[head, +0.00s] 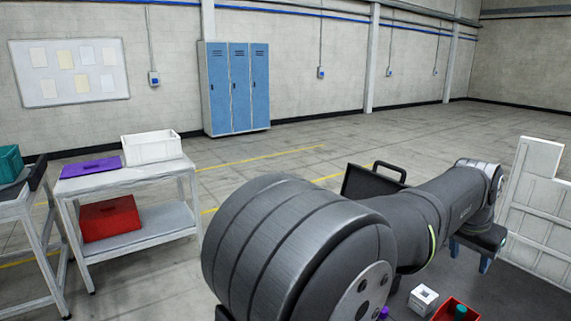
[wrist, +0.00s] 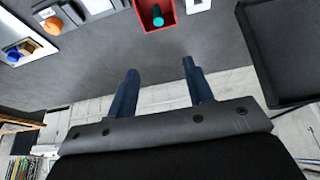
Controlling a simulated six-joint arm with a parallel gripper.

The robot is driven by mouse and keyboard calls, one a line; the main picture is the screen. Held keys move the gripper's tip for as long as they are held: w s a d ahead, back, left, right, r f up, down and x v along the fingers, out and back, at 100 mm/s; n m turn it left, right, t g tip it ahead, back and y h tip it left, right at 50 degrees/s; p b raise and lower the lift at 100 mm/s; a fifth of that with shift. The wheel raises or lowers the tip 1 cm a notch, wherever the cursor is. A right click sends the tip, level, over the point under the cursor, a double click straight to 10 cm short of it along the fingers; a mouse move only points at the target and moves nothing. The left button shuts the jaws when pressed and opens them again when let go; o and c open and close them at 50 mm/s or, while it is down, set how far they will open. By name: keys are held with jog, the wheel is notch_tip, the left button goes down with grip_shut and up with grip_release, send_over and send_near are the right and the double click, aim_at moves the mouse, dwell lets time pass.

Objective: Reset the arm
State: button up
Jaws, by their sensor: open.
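My gripper (wrist: 159,70) is open, with two blue fingers apart and nothing between them in the wrist view. In the head view my gripper (head: 469,258) is at the right, at the far end of my arm, partly hidden by it. It is above the dark work surface (head: 510,290). A red bin (wrist: 140,16) with a teal piece (wrist: 158,20) in it lies beyond the fingertips in the wrist view, apart from them. The red bin (head: 440,314) also shows at the bottom of the head view.
A white block with a hole (head: 423,299) sits beside the red bin. A black case-like object with a handle (head: 372,184) stands behind my arm. An orange item (wrist: 52,25) and a white tray (wrist: 32,56) are at upper left. A white cart (head: 130,176) stands left.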

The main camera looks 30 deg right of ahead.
jog(key=x, duration=1.6)
jog(key=shift+f, duration=0.3)
jog(key=shift+d+f, duration=0.2)
jog(key=shift+f, duration=0.05)
notch_tip(320, 180, up, 6)
jog(key=shift+f, duration=0.25)
jog(key=w+a+n+t+y, duration=0.2)
jog(key=w+a+n, duration=0.5)
jog(key=w+a, duration=0.45)
jog(key=w+a+n+t+y, duration=0.1)
jog(key=w+a+n+t, duration=0.1)
jog(key=w+a+n, duration=1)
jog(key=w+a+f+y, duration=0.1)
jog(key=w+a+f, duration=0.5)
jog(key=w+a, duration=0.2)
jog(key=w+a+f+n+y, duration=0.1)
jog(key=w+a+f, duration=0.6)
jog(key=a, duration=0.6)
jog(key=shift+w+a+f+n+y, duration=0.2)
jog(key=shift+w+a+n+y, duration=0.1)
jog(key=shift+w, duration=0.95)
